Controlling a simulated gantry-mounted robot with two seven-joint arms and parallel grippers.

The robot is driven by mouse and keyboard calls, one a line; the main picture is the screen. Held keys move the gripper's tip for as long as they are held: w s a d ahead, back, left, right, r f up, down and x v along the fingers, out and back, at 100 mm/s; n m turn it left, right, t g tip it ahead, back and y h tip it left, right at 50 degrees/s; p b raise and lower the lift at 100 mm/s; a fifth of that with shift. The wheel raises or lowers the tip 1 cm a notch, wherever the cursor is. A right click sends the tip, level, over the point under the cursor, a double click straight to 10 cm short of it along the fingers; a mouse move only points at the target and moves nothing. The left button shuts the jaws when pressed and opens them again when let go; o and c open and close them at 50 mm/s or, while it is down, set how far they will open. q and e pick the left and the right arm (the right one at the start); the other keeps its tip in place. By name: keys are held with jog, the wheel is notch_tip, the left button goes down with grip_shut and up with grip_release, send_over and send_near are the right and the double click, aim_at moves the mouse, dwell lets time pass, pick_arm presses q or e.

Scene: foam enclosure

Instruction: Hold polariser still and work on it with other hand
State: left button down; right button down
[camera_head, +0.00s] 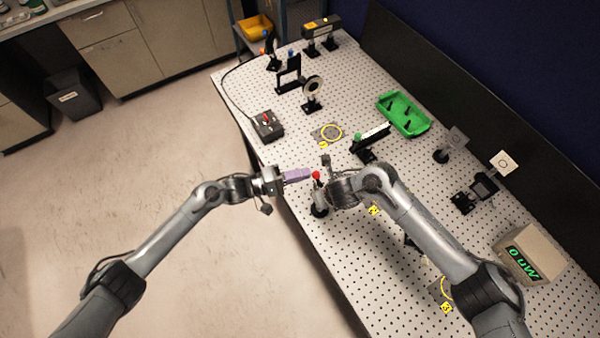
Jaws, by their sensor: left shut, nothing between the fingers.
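A small post-mounted part with a red knob (316,175) and a dark round base (319,210) stands near the table's left edge, between my two grippers. It may be the polariser, but the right arm hides much of it. My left gripper (306,174), with lavender fingers, comes in from the left and is shut and empty; its tips are close to the red knob. I cannot tell whether they touch. My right gripper (327,172) is at the part's right side, mostly hidden behind its own wrist, so its fingers cannot be read.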

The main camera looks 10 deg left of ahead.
pick_arm(q)
jog(key=shift+s+d+r+m, duration=0.7)
jog(key=shift+s+r+m, duration=0.2)
jog(key=shift+m, duration=0.4)
jog(key=shift+r, duration=0.1)
